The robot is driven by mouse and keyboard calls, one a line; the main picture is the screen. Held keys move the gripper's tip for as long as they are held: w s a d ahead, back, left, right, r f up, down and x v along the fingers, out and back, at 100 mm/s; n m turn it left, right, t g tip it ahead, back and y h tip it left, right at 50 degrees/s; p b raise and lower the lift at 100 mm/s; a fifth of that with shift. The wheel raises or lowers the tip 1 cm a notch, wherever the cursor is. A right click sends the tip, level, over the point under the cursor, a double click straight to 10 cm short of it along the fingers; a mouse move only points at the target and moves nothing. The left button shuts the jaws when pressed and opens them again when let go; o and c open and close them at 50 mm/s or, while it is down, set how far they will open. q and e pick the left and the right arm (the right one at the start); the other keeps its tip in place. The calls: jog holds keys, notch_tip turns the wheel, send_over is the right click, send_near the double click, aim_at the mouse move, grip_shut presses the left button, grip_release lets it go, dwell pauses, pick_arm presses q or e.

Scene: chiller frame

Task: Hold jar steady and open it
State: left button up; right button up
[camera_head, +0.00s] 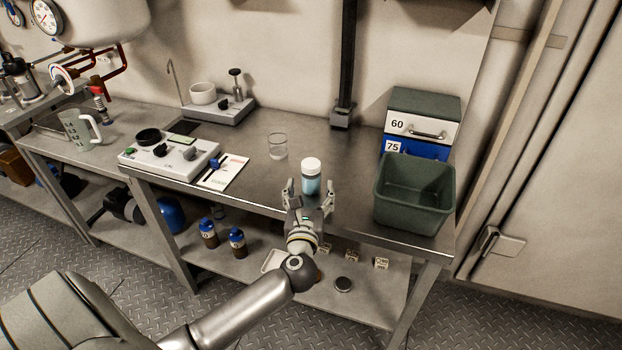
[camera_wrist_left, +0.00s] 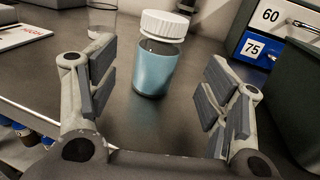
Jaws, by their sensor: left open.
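The jar (camera_head: 311,184) stands upright on the steel bench near its front edge. It has a blue body and a white ribbed lid (camera_head: 311,165), which sits on top. In the left wrist view the jar (camera_wrist_left: 154,70) is between and beyond the fingers, with a gap on both sides, and its lid (camera_wrist_left: 164,25) shows at the top. My left gripper (camera_head: 308,192) is open at the front of the jar, its fingers to either side and not visibly touching it. My right gripper is in neither view.
A green bin (camera_head: 414,212) stands close on the right, before a drawer box (camera_head: 423,115). A clear glass (camera_head: 277,146) stands behind left of the jar. A grey device (camera_head: 168,157) and a paper sheet (camera_head: 224,173) lie further left. The steel bench (camera_head: 335,150) behind the jar is clear.

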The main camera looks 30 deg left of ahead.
aim_at(310, 177)
pick_arm(q)
jog(key=shift+x, duration=3.1)
jog(key=shift+s+r, duration=0.1)
jog(key=shift+r, duration=0.05)
jog(key=shift+c, duration=0.5)
jog(key=c, duration=1.1)
jog(key=shift+r, duration=0.1)
jog(key=shift+a+r+p, duration=0.1)
jog(key=shift+r+p, duration=0.25)
jog(key=shift+r, duration=0.2)
jog(key=s+r, duration=0.4)
jog(key=s+r+p, duration=0.1)
jog(key=s+r, duration=0.2)
jog(key=s, duration=0.2)
jog(key=s+a+r+p, duration=0.1)
jog(key=s+r, duration=0.3)
jog(key=s, duration=0.1)
jog(key=shift+r, duration=0.4)
